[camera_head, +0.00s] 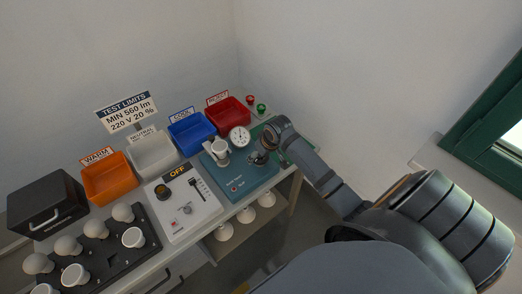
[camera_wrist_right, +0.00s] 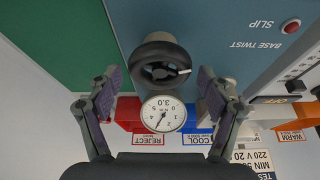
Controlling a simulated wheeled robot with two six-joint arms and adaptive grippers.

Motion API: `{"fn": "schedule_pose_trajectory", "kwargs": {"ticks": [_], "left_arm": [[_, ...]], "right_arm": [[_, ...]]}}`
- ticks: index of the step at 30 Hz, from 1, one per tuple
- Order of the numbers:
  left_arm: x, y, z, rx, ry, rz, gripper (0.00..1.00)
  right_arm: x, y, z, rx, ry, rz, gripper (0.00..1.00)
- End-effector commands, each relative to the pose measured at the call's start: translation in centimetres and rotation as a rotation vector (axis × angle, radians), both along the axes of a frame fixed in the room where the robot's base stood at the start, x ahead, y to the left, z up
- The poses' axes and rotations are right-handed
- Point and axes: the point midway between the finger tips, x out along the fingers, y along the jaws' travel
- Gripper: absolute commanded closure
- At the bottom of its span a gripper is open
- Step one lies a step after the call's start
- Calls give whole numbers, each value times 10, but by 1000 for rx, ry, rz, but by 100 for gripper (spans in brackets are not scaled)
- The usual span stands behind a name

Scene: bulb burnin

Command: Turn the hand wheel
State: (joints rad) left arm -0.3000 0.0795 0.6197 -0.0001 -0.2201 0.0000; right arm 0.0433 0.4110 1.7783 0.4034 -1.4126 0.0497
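The black hand wheel (camera_wrist_right: 143,70) shows in the right wrist view, on the blue base-twist tester (camera_wrist_right: 205,25). In the head view the tester (camera_head: 257,181) stands toward the right end of the bench, and the wheel is partly hidden by my gripper. My right gripper (camera_wrist_right: 160,76) is open, one finger on each side of the wheel with gaps visible; I cannot tell its exact depth. It also shows in the head view (camera_head: 264,148). A round white dial (camera_wrist_right: 162,114) beside the wheel has a 3.0 on its face; it also shows in the head view (camera_head: 240,137). My left gripper is not in view.
Red (camera_head: 229,112), blue (camera_head: 191,133), white (camera_head: 153,155) and orange (camera_head: 109,178) bins line the back. A control panel (camera_head: 186,207) marked OFF and a black rack (camera_head: 118,243) with several bulbs stand left. A green mat (camera_wrist_right: 50,35) lies beside the tester.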

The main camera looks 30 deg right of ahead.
Motion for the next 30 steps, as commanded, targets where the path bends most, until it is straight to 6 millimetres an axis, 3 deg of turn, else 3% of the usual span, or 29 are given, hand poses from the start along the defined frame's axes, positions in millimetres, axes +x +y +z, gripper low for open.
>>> {"fn": "schedule_pose_trajectory", "kwargs": {"ticks": [13,24,30], "left_arm": [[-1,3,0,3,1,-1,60],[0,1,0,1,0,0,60],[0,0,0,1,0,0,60]], "right_arm": [[-2,-1,7,-1,-2,1,10],[-34,-3,84,-8,-2,4,10],[-44,-3,107,-4,-1,2,10]]}}
